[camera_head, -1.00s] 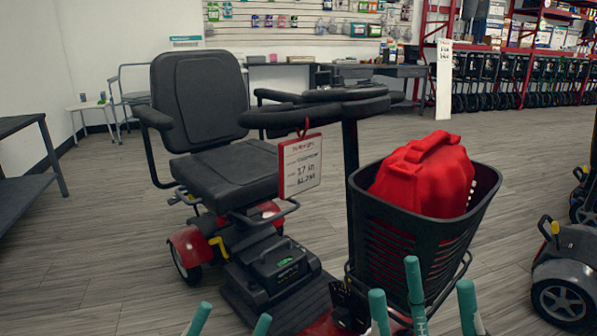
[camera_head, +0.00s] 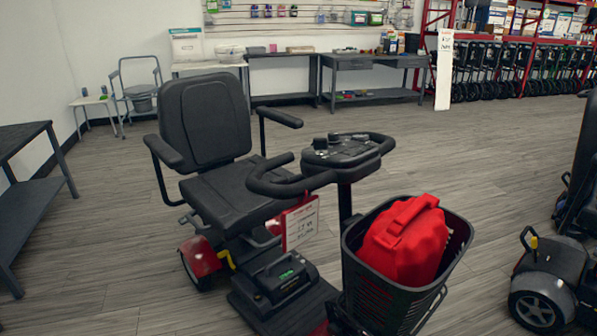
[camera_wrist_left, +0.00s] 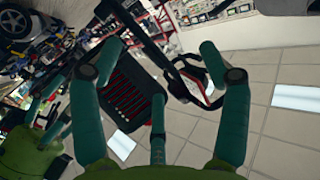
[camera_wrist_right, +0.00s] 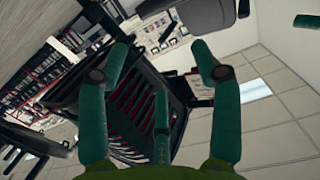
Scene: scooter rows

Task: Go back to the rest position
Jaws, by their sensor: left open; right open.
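My left gripper (camera_wrist_left: 165,60) shows in the left wrist view with its teal fingers spread and nothing between them. My right gripper (camera_wrist_right: 160,65) shows in the right wrist view, also spread and empty. Neither gripper is in the head view now. A red bag (camera_head: 405,243) sits in the black basket (camera_head: 375,295) at the front of a mobility scooter (camera_head: 345,160). The basket also shows beyond the fingers in the left wrist view (camera_wrist_left: 128,92) and in the right wrist view (camera_wrist_right: 140,110). Both grippers are apart from it.
The scooter's black seat (camera_head: 205,120) and a hanging price tag (camera_head: 299,222) are behind the basket. A dark table (camera_head: 30,150) stands at the left. Another scooter (camera_head: 548,285) is at the right. Grey benches (camera_head: 370,62) line the back wall. Floor is open between them.

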